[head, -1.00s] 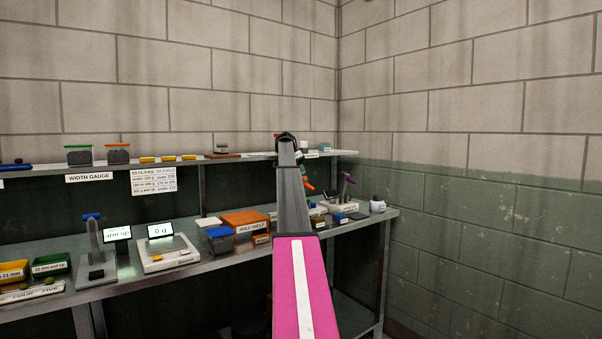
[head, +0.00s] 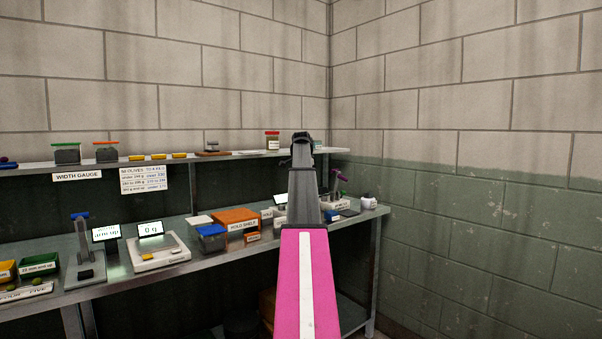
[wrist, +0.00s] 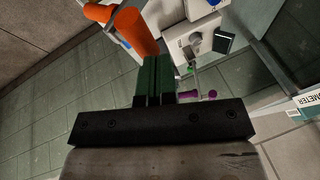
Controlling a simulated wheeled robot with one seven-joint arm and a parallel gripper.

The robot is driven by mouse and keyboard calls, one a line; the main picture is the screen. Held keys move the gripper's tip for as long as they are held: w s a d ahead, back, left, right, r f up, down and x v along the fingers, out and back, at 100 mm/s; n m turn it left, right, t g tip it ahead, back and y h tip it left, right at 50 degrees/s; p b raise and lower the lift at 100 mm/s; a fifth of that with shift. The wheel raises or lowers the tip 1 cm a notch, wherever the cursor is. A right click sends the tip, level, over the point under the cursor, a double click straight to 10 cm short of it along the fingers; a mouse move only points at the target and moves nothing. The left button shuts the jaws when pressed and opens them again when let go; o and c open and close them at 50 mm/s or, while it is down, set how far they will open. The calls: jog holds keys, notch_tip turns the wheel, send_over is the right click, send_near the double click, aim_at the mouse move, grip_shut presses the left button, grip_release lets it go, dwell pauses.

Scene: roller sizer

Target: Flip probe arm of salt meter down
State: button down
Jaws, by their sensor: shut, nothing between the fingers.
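No readable label marks the salt meter. A purple-handled arm (head: 340,178) rises at the right end of the bench in the head view; purple rod and knob parts (wrist: 211,94) show beside my fingers in the wrist view. At the left, a blue-topped upright stand (head: 81,238) is next to a small screen (head: 106,233) that seems to read "arm up". I cannot tell which of the two is the meter. My gripper (wrist: 155,62) is shut and empty, its green fingers above the bench's right end; in the head view my arm hides them.
An orange cylinder (wrist: 136,31) is close to my fingers in the wrist view. A white device (wrist: 193,42) and a dark square block (wrist: 224,42) are near. A scale (head: 157,253), orange box (head: 236,217) and blue tub (head: 211,238) fill the bench; a shelf (head: 235,154) runs above.

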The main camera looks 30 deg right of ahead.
jog(key=s+f+m+t, duration=0.1)
jog(key=s+f+t, duration=0.5)
jog(key=s+f, duration=0.2)
jog(key=shift+d+f, duration=0.15)
jog(key=shift+d, duration=0.15)
jog(key=shift+f, duration=0.1)
dwell(0.4)
